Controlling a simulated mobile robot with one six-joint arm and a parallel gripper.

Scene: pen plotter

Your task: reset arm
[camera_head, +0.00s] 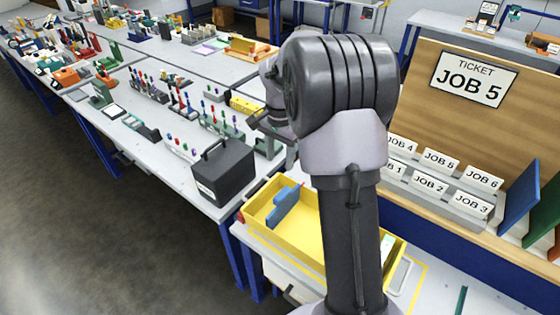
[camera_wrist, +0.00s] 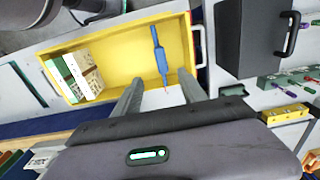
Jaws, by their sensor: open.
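My gripper (camera_wrist: 161,80) shows in the wrist view with its two grey fingers apart and nothing between them. It hangs above the yellow tray (camera_wrist: 117,42), and the fingers overlap the tray's near edge in the picture. In the head view my arm stands raised in the middle and hides much of the right part of the yellow tray (camera_head: 252,219). The gripper end is mostly hidden behind the arm there. A blue tool (camera_wrist: 160,55) lies in the tray, apart from the fingers; it also shows in the head view (camera_head: 284,206).
A white, green and tan block (camera_wrist: 77,76) lies at the tray's left end. A black box with a handle (camera_head: 223,172) stands left of the tray. JOB cards (camera_head: 430,184) stand on a rack below the "JOB 5" board (camera_head: 474,78). Open floor (camera_head: 60,200) lies left of the benches.

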